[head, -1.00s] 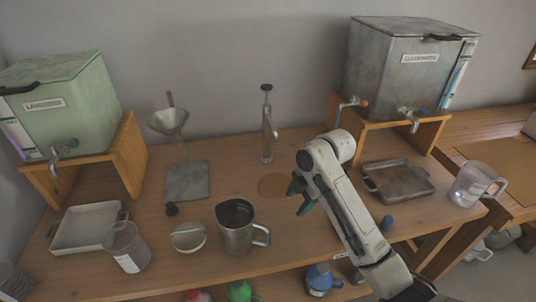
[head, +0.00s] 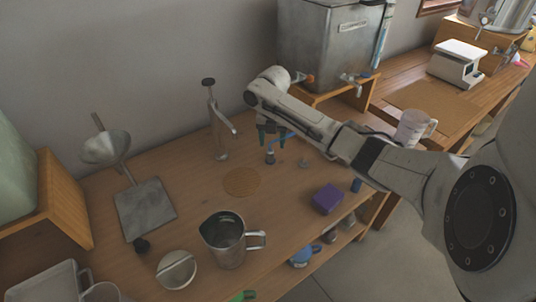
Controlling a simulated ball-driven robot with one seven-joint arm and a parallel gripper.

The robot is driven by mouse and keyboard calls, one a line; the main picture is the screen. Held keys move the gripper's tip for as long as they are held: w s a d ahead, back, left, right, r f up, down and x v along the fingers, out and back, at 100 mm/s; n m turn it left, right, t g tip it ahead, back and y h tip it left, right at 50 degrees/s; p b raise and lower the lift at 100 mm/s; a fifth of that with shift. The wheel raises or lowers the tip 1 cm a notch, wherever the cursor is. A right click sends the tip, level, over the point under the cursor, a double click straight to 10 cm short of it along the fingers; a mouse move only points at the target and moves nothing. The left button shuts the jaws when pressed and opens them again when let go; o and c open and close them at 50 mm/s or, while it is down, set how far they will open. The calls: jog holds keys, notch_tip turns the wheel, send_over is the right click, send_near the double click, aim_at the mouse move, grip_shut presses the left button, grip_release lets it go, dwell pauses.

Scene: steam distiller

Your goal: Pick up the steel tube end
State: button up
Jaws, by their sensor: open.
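My gripper (head: 271,136) is open, with its green fingertips pointing down over the table, in front of the grey tank's stand. A small grey piece with a blue part (head: 270,156) shows just below the fingertips. It may be the steel tube end, but it is too small to tell. A blue curved line (head: 288,133) runs beside the fingers. I cannot tell whether the fingers touch either of them. Nothing is clearly held.
A steel jug (head: 226,244) is at the front. The grey tank (head: 325,45) stands behind.

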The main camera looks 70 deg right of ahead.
aim_at(270, 150)
jog(key=shift+w+a+f+p, duration=0.1)
jog(key=shift+w+f+p, duration=0.1)
jog(key=shift+f, duration=1.2)
jog(key=shift+w+a+f+p, duration=0.1)
jog(key=shift+f+p, duration=0.05)
jog(key=shift+f, duration=1.2)
grip_shut()
